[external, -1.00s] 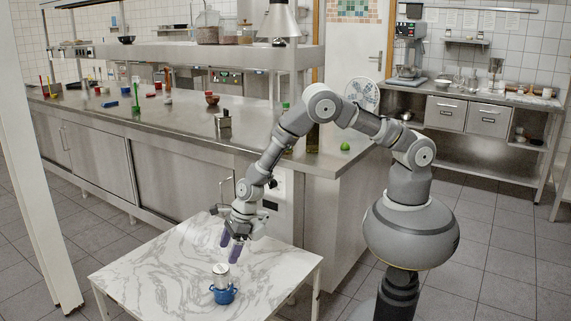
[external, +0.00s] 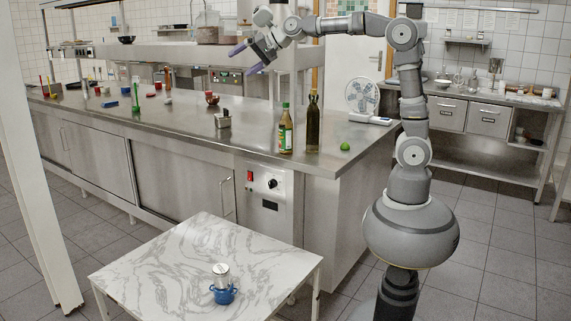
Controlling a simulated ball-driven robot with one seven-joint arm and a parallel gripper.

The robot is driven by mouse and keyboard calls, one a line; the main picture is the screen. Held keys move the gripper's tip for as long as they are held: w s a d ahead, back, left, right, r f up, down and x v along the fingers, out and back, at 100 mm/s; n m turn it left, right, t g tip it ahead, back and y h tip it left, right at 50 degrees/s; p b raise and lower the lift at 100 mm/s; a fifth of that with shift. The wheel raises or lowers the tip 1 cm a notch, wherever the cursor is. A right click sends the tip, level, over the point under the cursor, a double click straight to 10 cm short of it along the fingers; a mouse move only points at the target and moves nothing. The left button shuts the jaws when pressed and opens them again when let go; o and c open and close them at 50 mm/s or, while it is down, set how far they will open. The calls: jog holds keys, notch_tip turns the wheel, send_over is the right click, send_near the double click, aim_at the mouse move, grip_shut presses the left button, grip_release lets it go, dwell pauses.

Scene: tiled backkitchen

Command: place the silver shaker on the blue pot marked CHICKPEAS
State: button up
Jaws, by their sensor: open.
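The silver shaker (external: 221,271) stands upright on top of the small blue pot (external: 224,294). The pot sits near the front of the white marbled table (external: 150,270). Any marking on the pot is too small to read. My gripper (external: 247,61) is raised high above the steel counter, far from the shaker and pot. Its purple fingers are spread apart and nothing is between them.
The long steel counter (external: 185,125) holds a green-capped bottle (external: 285,132), a dark bottle (external: 312,125), a green lime (external: 345,146), a metal container (external: 222,119) and a fan (external: 361,95). The rest of the marbled table is clear.

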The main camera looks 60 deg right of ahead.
jog(key=s+d+r+n+t+h, duration=0.2)
jog(key=s+d+r+n, duration=0.1)
jog(key=s+d+r, duration=0.4)
jog(key=s+d+r+n+t+h, duration=0.2)
jog(key=s+d+r+n, duration=0.2)
jog(key=s+d+r, duration=0.4)
notch_tip(320, 180, up, 6)
jog(key=shift+d+f+t+h, duration=0.1)
jog(key=shift+d+t+h, duration=0.2)
jog(key=shift+d+t, duration=0.15)
jog(key=shift+o, duration=0.9)
